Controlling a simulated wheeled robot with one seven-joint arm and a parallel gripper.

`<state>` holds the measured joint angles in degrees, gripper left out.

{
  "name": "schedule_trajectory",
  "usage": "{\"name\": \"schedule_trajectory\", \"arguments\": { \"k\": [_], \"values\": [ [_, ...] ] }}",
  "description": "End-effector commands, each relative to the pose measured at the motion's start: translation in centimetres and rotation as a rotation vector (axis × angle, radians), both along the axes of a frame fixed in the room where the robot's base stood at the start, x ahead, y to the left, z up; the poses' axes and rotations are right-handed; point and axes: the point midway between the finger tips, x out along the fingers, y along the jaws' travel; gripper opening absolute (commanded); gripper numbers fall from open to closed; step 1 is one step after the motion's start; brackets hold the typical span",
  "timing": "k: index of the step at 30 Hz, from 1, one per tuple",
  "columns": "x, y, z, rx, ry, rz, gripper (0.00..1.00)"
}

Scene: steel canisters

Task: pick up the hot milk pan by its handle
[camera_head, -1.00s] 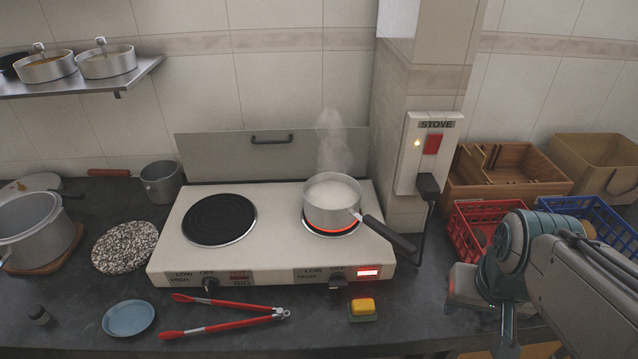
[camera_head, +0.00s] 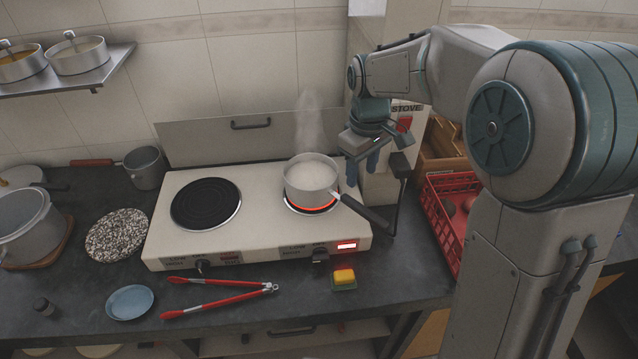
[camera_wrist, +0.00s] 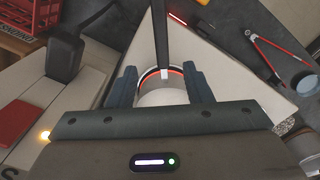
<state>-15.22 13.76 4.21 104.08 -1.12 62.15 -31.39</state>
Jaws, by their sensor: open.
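The milk pan (camera_head: 311,180), a small light-metal pan with white milk and steam rising, stands on the glowing right burner (camera_head: 312,209). Its dark handle (camera_head: 366,213) points to the front right, past the stove's edge. My gripper (camera_head: 362,172) is open and empty, fingers pointing down, behind and above the handle, right of the pan. In the wrist view, the handle (camera_wrist: 160,40) runs up the picture from between the fingertips of my gripper (camera_wrist: 160,72), not touching them. The pan's white contents (camera_wrist: 165,98) lie between the fingers, partly hidden by the gripper body.
The white stove (camera_head: 258,215) has a dark left burner (camera_head: 206,203) and a lit red display (camera_head: 347,245). Red tongs (camera_head: 220,298) and a yellow sponge (camera_head: 344,276) lie in front. The wall pillar with the stove switch (camera_head: 405,124) and a red crate (camera_head: 446,222) stand right.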

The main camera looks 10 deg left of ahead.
Motion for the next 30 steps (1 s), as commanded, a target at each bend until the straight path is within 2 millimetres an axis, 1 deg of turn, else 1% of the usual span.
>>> {"name": "schedule_trajectory", "arguments": {
  "k": [6, 9, 12, 19, 25, 30],
  "values": [
    [-0.1, -0.1, -4.3, -0.003, 0.008, 0.000, 0.45],
    [-0.1, -0.1, -6.1, -0.002, 0.007, -0.001, 0.45],
    [-0.1, -0.1, -7.3, -0.001, 0.003, -0.002, 0.45],
    [-0.3, -0.2, -8.8, -0.002, 0.004, -0.003, 0.45],
    [-0.7, -0.4, -11.8, -0.001, 0.005, -0.003, 0.45],
    [-0.6, -0.4, -13.1, 0.000, 0.001, -0.004, 0.45]
  ]
}}
